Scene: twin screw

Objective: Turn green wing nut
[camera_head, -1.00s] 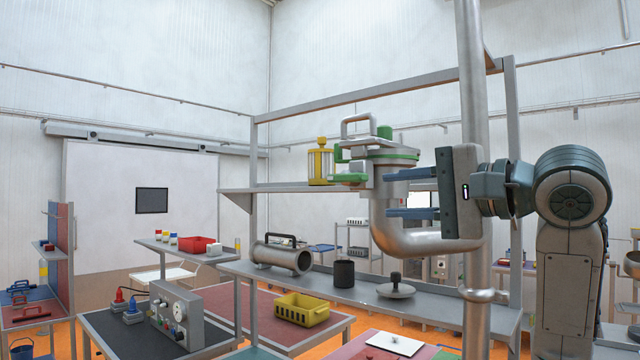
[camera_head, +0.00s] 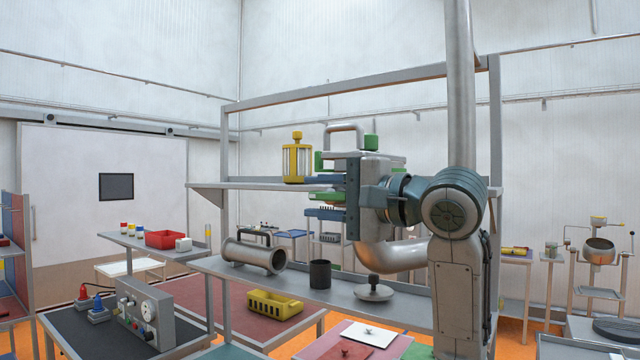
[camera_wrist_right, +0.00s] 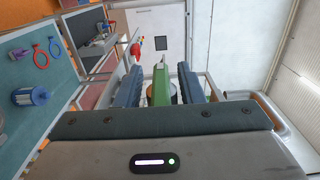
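A green piece (camera_head: 327,197), which looks like the wing nut, sticks out at the left side of the metal pipe fitting in the head view. My right gripper (camera_head: 325,197) reaches in from the right, with one finger above the piece and one below it. Narrow gaps show on both sides, so the gripper is open around it. In the right wrist view, the green piece (camera_wrist_right: 161,86) stands between the two blue-grey fingers. The gripper body hides much of the fitting. Other green parts include a knob (camera_head: 371,142) on top. My left gripper is out of view.
A yellow-framed cylinder (camera_head: 297,160) stands on the upper shelf (camera_head: 262,187) just left of the fitting. The lower shelf holds a metal pipe piece (camera_head: 254,256), a dark cup (camera_head: 320,274) and a lid (camera_head: 374,289).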

